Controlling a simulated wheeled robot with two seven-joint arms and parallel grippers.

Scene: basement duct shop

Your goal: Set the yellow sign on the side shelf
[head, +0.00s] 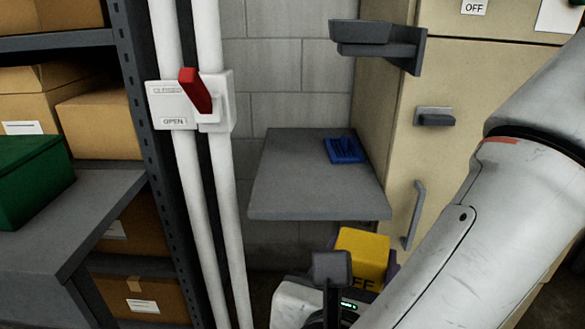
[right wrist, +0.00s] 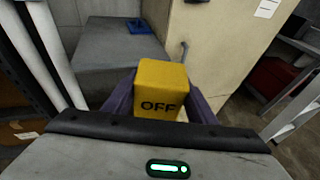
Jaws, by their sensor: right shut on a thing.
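The yellow sign (head: 362,254) is a block with black lettering; in the right wrist view it reads OFF (right wrist: 161,88). My right gripper (right wrist: 150,98) is shut on it, with a purple finger on each side. In the head view my right gripper (head: 358,268) holds it below and in front of the grey side shelf (head: 300,185), apart from it. The shelf also shows in the right wrist view (right wrist: 105,50). A small blue item (head: 344,150) lies at the shelf's back right. My left gripper is out of view.
White pipes with a red lever (head: 195,90) run up left of the shelf. A beige cabinet (head: 460,150) with a small grey ledge (head: 375,40) stands at right. A rack with boxes (head: 100,120) and a green box (head: 30,175) is at left. The shelf's left and front are clear.

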